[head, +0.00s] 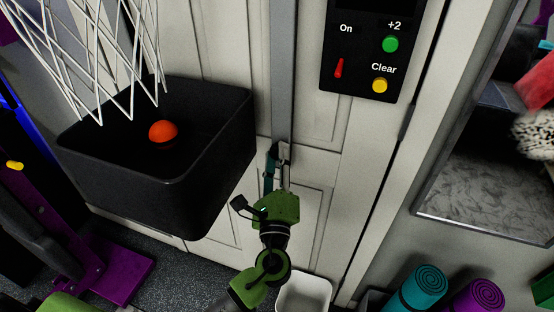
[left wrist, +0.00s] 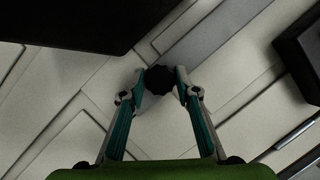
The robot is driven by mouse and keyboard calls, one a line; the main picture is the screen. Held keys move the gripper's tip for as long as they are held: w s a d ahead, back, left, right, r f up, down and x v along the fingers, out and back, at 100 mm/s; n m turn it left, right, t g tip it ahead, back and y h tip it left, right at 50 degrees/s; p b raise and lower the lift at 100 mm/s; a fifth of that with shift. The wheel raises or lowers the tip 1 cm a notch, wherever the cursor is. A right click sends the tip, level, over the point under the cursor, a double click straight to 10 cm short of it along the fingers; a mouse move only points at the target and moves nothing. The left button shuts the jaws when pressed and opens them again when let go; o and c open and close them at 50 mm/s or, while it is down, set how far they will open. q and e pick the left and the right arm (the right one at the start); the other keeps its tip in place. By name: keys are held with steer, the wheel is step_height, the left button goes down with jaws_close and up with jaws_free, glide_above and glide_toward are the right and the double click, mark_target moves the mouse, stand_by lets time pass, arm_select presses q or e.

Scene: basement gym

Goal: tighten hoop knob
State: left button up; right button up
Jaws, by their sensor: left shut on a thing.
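The hoop knob (left wrist: 161,79) is dark with a lobed edge and shows in the left wrist view at the end of a grey metal strip (left wrist: 190,48). My left gripper (left wrist: 160,84) has its fingers on either side of the knob and is shut on it. In the head view the left gripper (head: 279,158) is at the lower end of the vertical grey post (head: 284,70), and it hides the knob there. The white hoop net (head: 100,55) hangs at the upper left. My right gripper is in neither view.
A black bin (head: 215,150) with an orange ball (head: 163,131) is close left of my left gripper. A black control panel (head: 362,75) is at upper right. A white bin (head: 304,292) and rolled mats (head: 420,288) stand below.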

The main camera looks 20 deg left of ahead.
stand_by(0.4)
arm_select(q)
steer(key=o, duration=1.1)
steer(key=v, duration=1.2)
